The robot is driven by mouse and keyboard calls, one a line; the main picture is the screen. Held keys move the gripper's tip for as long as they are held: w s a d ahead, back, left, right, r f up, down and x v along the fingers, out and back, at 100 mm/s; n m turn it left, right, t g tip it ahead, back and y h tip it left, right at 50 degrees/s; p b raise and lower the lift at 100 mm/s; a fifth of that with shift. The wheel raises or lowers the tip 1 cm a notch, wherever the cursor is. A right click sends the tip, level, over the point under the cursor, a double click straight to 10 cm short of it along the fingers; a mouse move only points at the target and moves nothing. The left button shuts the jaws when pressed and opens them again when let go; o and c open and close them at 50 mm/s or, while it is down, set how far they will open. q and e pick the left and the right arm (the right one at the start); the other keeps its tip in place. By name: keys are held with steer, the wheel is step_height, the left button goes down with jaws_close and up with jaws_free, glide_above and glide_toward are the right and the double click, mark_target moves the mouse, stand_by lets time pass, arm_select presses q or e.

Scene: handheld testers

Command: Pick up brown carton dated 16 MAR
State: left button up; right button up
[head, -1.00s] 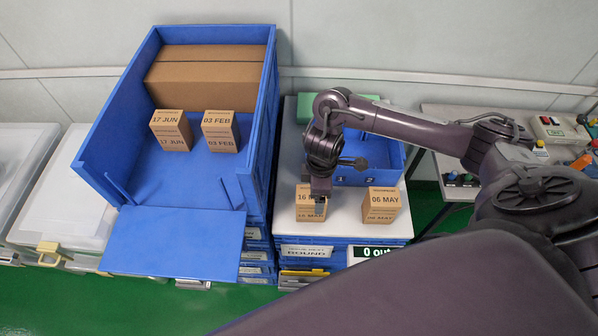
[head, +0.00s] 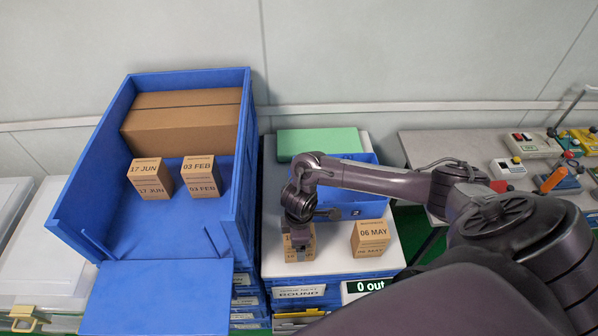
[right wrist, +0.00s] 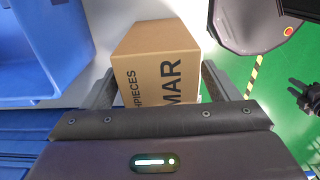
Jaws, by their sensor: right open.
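The brown carton dated 16 MAR (head: 309,251) stands on the white top of the right-hand stack, partly hidden by my right gripper (head: 299,250). In the right wrist view the carton (right wrist: 155,66) shows "MAR" and sits between the two open fingers of my right gripper (right wrist: 158,88). One finger is on each side of it. I cannot tell whether they touch it. A dark shape at the right edge of the right wrist view looks like my left gripper (right wrist: 306,97); it is too small to read its jaws.
The 06 MAY carton (head: 370,238) stands just right. The blue bin (head: 85,190) at left holds 17 JUN (head: 150,179), 03 FEB (head: 201,176) and a large brown box (head: 180,125). A small blue bin (head: 350,208) and green block (head: 318,141) are behind.

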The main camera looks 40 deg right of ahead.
steer(key=c, duration=1.1)
steer(key=shift+r, duration=0.1)
steer(key=shift+c, duration=0.2)
